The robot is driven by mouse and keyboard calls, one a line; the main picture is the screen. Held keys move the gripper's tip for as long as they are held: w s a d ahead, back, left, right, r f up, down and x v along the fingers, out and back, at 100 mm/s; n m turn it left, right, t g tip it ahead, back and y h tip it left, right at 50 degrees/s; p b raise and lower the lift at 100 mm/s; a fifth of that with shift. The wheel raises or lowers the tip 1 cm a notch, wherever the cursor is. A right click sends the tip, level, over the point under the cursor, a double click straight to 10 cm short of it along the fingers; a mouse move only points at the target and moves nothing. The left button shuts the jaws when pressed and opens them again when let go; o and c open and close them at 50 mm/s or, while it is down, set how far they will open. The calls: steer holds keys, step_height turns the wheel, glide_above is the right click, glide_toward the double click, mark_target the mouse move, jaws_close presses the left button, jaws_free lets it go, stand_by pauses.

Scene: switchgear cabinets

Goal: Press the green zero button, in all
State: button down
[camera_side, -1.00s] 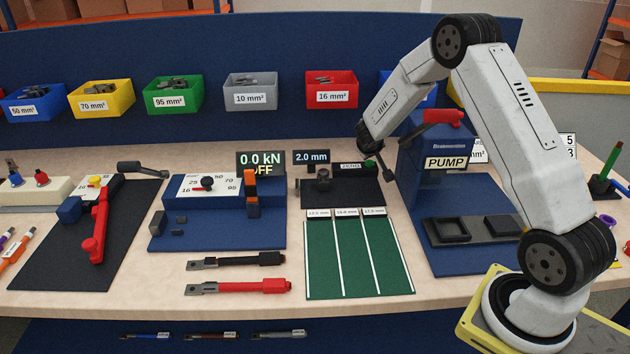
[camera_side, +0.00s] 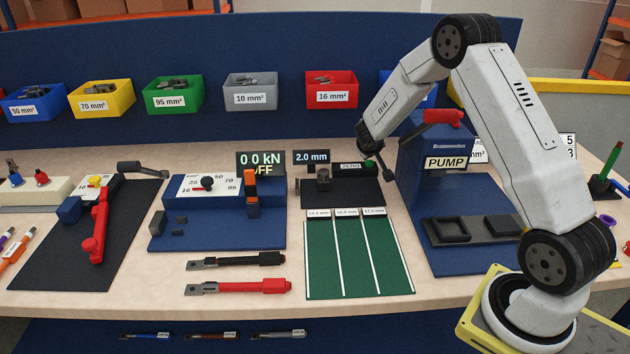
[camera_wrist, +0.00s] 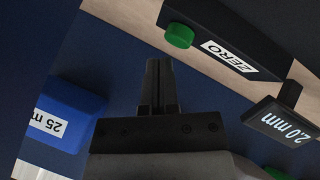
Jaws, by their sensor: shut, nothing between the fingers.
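The green zero button (camera_wrist: 179,35) is a round green knob on a dark block labelled ZERO (camera_wrist: 228,55) in the wrist view. In the side view the button (camera_side: 369,163) shows at the right end of the dark measuring device. My gripper (camera_wrist: 160,64) is shut and empty; its fingertips appear just below the button in the wrist view, with a visible gap between them in the picture. In the side view my gripper (camera_side: 390,174) is small and dark, close to the right of the button. The device's display (camera_side: 311,157) reads 2.0 mm.
The blue pump unit (camera_side: 450,200) stands close to the right of my gripper. A green mat with lanes (camera_side: 322,262) lies in front of the device. A blue bin labelled 25 mm (camera_wrist: 75,105) shows at left in the wrist view.

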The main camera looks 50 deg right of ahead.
mark_target(370, 164)
steer(key=shift+f, duration=0.95)
stand_by(1.1)
steer(key=shift+r, duration=0.2)
stand_by(0.3)
steer(key=shift+r, duration=0.7)
steer(key=shift+r, duration=0.1)
steer(key=shift+r, duration=2.45)
steer(key=shift+a, duration=0.1)
steer(key=s+a+n+y, duration=0.1)
steer(key=s+a+y, duration=0.1)
steer(key=s+a, duration=0.5)
steer(key=s+a+n+g+y, duration=0.1)
steer(key=s+a+y, duration=0.2)
steer(key=s+a, duration=0.4)
steer(key=s+a+n+y, duration=0.1)
steer(key=s+a+y, duration=0.2)
steer(key=a, duration=1.3)
steer(key=s, duration=0.3)
steer(key=shift+s+r+n+g, duration=0.15)
steer(key=shift+s+n+g, duration=0.15)
steer(key=shift+s, duration=0.1)
